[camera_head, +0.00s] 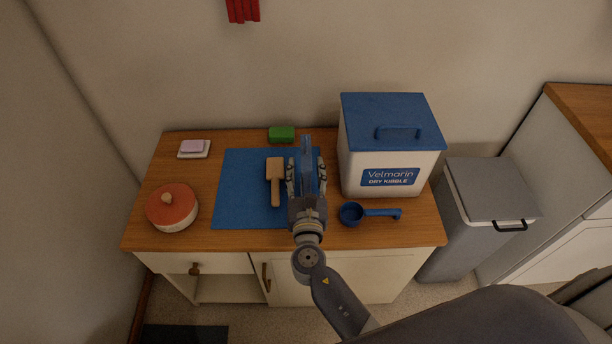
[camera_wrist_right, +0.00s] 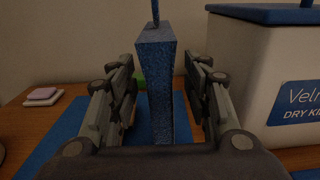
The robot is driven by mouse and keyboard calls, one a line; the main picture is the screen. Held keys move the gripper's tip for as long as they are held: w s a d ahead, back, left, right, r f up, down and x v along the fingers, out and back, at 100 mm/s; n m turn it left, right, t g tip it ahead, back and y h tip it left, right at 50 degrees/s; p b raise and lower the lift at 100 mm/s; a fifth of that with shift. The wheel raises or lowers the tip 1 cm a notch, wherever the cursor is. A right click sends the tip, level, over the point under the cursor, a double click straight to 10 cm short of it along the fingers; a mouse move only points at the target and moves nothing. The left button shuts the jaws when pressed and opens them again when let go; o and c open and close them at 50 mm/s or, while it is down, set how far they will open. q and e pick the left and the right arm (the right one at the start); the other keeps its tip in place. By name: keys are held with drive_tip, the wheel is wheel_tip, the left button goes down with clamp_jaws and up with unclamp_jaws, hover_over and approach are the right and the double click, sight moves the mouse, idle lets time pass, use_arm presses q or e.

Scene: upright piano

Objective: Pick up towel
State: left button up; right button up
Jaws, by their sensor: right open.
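A tall, narrow blue thing with a speckled, cloth-like face (camera_wrist_right: 155,85) stands upright in the right wrist view; it may be the towel. A thin blue piece rises from its top. In the head view the blue thing (camera_head: 307,150) sits over the right part of a blue mat (camera_head: 240,195). My right gripper (camera_head: 306,170) is open, with one finger on each side of the blue thing. In the right wrist view, gaps show between the fingers and it. Its lower end is hidden by the gripper. My left gripper is not in view.
On the wooden cabinet top (camera_head: 210,240), a wooden brush (camera_head: 275,180) lies just left of the gripper. A kibble bin (camera_head: 385,150) and blue scoop (camera_head: 352,214) are right. A red-lidded pot (camera_head: 172,205), soap dish (camera_head: 194,150) and green sponge (camera_head: 281,134) are also there.

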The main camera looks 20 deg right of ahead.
drive_tip(key=x, duration=0.4)
drive_tip(key=shift+w+d, duration=0.15)
drive_tip(key=shift+w, duration=0.1)
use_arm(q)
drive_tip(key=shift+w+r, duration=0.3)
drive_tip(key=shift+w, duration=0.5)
use_arm(e)
clamp_jaws()
